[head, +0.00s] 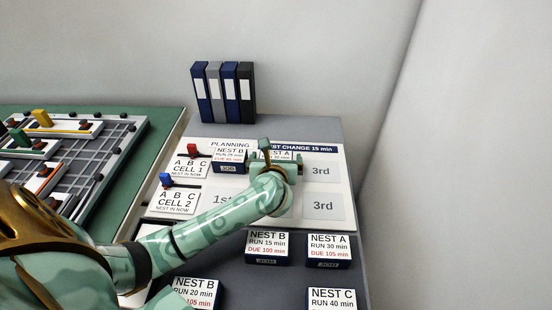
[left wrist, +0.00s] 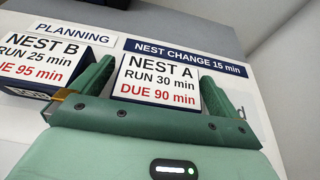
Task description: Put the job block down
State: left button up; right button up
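The job block marked NEST A, RUN 30 min, DUE 90 min (left wrist: 160,82) is at the planning board (head: 222,200), in its top row, just right of the NEST B block (head: 230,160). It shows in the head view (head: 284,155), partly covered by my left gripper (head: 277,158). In the left wrist view my left gripper's fingers (left wrist: 152,72) stand on both sides of it, very close. Whether they press on it or stand slightly apart is unclear. The block's underside is hidden, so contact with the board cannot be seen. My right gripper is not in view.
Several more job blocks (head: 268,246) stand on the grey surface in front of the board. Red (head: 192,150) and blue (head: 166,180) markers stand by the cell cards at left. Binders (head: 223,92) stand behind. Board spaces marked 3rd (head: 322,171) are bare.

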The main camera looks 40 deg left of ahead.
pick_arm(q)
jog(key=shift+r, duration=0.1)
jog(key=shift+s+d+r+p, duration=0.15)
jog(key=shift+s+r+p, duration=0.05)
jog(key=shift+r+p, duration=0.1)
jog(key=p+v, duration=0.3)
jog(key=v, duration=0.7)
jog(key=shift+s, duration=0.2)
jog(key=shift+s+d+r, duration=0.1)
jog(key=shift+s+d, duration=0.25)
jog(key=shift+s, duration=0.1)
